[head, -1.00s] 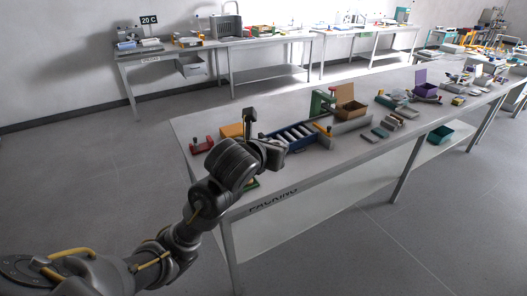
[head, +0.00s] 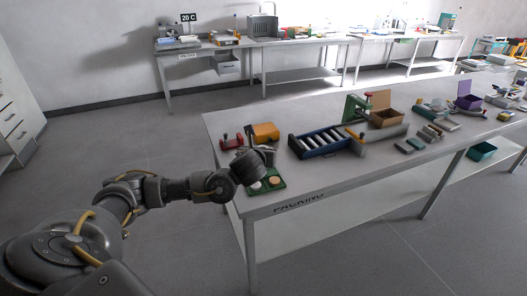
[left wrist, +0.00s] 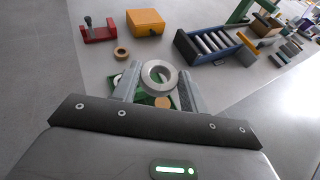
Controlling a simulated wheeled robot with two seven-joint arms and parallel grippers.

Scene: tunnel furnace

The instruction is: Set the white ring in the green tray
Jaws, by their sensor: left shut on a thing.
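My left gripper (left wrist: 160,84) is shut on the white ring (left wrist: 159,75), which sits between the two fingertips in the left wrist view. The green tray (left wrist: 146,99) lies below and behind the ring, partly hidden by the ring and fingers. A tan round piece (left wrist: 162,102) and a pale piece (left wrist: 118,80) show in the tray. In the head view the green tray (head: 264,189) is at the table's near left corner. My left gripper (head: 266,155) is over its far side there, and my wrist hides the ring. My right gripper is in neither view.
A red holder (left wrist: 99,33), a brown ring (left wrist: 122,54) and an orange box (left wrist: 145,22) stand beyond the tray. A blue roller rack (head: 320,142) is to its right. The table's front edge (head: 330,184) runs close by the tray.

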